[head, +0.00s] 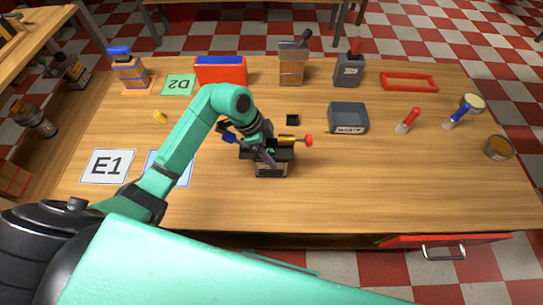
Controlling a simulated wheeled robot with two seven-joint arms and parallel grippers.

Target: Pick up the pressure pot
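I cannot tell for sure which thing is the pressure pot. Upright candidates stand along the back of the table: a blue-topped grey and orange container (131,72), a brown block-like thing with a grey top and black handle (291,68), and a dark grey container with a red top (349,68). My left gripper (264,152) is over a dark box-shaped fixture (271,168) at the middle front. A yellow rod with a red end (296,139) lies across the fixture. The gripper's fingers are small and partly hidden, so its opening is unclear. My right gripper is not in view.
A grey bin marked WASTE (348,118), a red bin (220,71), a red frame (409,82), a red-handled tool (408,120), a blue-handled tool (458,115) and a round tin (498,148) share the table. The right front is clear.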

